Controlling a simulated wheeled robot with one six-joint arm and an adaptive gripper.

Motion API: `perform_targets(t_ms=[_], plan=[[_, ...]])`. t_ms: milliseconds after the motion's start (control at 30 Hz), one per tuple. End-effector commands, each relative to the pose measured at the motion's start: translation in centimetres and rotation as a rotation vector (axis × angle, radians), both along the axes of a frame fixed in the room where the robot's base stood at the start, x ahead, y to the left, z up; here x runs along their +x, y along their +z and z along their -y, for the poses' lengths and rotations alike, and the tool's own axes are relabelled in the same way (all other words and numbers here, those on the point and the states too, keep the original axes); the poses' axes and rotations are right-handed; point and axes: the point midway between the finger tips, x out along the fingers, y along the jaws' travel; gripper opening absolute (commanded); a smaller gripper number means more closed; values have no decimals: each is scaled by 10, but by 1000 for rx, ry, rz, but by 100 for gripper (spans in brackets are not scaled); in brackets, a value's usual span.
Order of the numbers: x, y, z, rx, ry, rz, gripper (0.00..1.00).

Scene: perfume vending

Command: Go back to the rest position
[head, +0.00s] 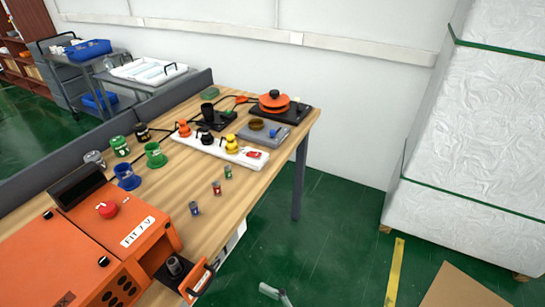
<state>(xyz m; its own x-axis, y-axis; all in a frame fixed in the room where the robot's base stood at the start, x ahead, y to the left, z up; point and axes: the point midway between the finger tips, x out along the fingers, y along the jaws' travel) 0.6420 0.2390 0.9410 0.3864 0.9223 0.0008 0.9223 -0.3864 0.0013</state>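A small pale grey piece (274,292) shows at the bottom edge of the head view, over the green floor. It looks like part of my arm or gripper, cut off by the frame. It is apart from the table and holds nothing that I can see. Whether my fingers are open or shut does not show. To its left, the orange machine (125,222) stands on the wooden table, with a red button on top. A grey metallic piece (174,266) stands in its dark front bay, beside an orange handle (200,284).
Several small vials (216,187), blue (126,178) and green (155,156) funnel-like cups and a white tray (203,144) stand on the table. An orange pot (273,103) is at the far end. White wrapped stacks (465,175) stand right. Green floor (325,235) between is clear.

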Motion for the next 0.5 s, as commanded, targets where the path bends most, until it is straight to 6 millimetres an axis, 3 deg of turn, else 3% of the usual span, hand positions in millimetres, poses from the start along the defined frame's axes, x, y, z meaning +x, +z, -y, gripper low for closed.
perform_targets(t_ms=[133,267,500], plan=[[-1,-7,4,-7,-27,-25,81],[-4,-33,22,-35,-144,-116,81],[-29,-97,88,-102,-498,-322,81]])
